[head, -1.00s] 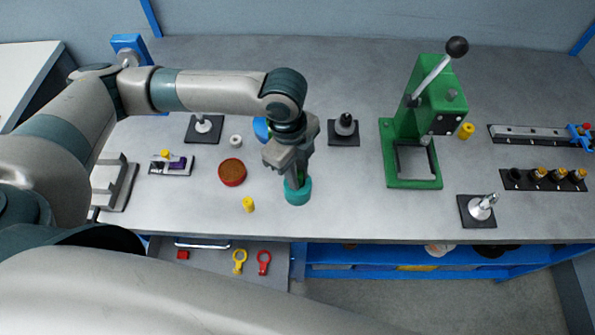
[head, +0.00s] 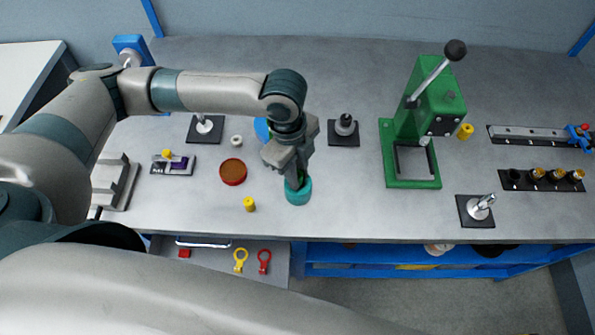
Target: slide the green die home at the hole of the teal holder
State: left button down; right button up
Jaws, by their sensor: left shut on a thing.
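The teal holder (head: 298,193) stands on the grey bench near its front edge, left of the green press. My left gripper (head: 296,176) points down right above it, with its fingertips at the holder's top. It is shut on the green die (head: 301,181), of which only a small dark green part shows between the fingers. The gripper hides the hole, so I cannot tell how far the die sits in it. My right gripper is not in view.
A brown-topped red round dish (head: 232,172) and a yellow cylinder (head: 249,204) stand left of the holder. A green lever press (head: 412,130) stands to the right. An open drawer (head: 220,265) lies below the front edge. The bench right of the holder is clear.

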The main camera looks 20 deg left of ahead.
pick_arm(q)
jog(key=shift+p, duration=0.35)
jog(key=shift+f, duration=0.25)
dwell(0.5)
jog(key=shift+d+r+p, duration=0.1)
jog(key=shift+r+p, duration=0.2)
jog(key=shift+p, duration=0.65)
dwell(0.8)
jog(key=shift+f, duration=0.35)
dwell(0.4)
jog(key=shift+r+p, duration=0.3)
jog(key=shift+p, duration=0.6)
dwell(0.9)
dwell(0.7)
jog(key=c, duration=1.5)
grip_release()
jog(key=shift+c, duration=0.2)
jog(key=shift+r, duration=0.1)
jog(key=shift+r, duration=1.55)
